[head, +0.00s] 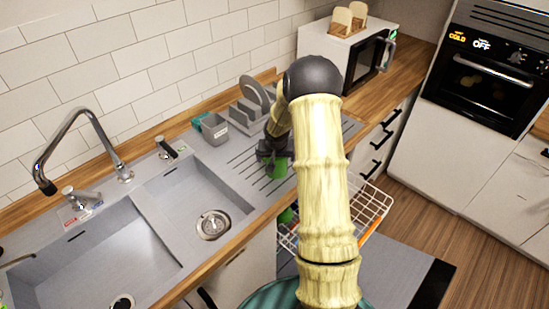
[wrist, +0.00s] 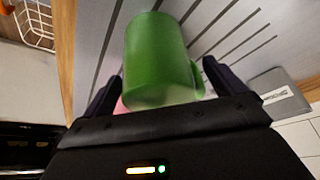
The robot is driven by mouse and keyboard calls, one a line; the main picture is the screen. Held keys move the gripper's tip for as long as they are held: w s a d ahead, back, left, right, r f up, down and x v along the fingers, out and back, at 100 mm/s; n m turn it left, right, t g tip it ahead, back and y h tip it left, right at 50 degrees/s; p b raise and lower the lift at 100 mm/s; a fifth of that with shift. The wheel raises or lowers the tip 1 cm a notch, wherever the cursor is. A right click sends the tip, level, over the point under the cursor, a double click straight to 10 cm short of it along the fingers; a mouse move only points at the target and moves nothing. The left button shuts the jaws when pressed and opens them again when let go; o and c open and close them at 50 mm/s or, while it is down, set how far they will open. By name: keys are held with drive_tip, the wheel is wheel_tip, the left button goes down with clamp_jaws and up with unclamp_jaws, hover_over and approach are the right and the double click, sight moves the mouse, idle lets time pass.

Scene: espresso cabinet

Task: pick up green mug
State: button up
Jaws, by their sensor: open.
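The green mug (head: 277,168) stands on the ribbed drainboard beside the sink, partly hidden by my gripper. In the wrist view the green mug (wrist: 158,60) fills the upper middle, with its handle to the right. My gripper (wrist: 160,84) is open, with one finger on each side of the mug's lower part in the picture; I cannot tell whether the fingers touch it. In the head view my gripper (head: 276,152) is at the mug, partly hidden by my arm.
A grey utensil holder (head: 214,130) and a dish rack with plates (head: 250,105) stand behind the mug. The sink (head: 190,195) is to the left. An open dishwasher rack (head: 368,208) is below the counter's front edge. A microwave (head: 366,62) is at the back.

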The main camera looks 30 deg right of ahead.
drive_tip(key=shift+w+d+f, duration=0.1)
drive_tip(key=shift+d+f, duration=0.1)
drive_tip(key=shift+f, duration=0.25)
drive_tip(key=shift+w+d+f, duration=0.1)
drive_tip(key=shift+d+f, duration=0.05)
drive_tip(key=shift+f, duration=0.25)
drive_tip(key=shift+a, duration=0.1)
drive_tip(key=shift+w, duration=0.1)
drive_tip(key=c, duration=1.4)
drive_tip(key=shift+o, duration=0.2)
wheel_tip(320, 180, up, 10)
drive_tip(key=shift+r+b, duration=0.1)
drive_tip(key=shift+b, duration=0.25)
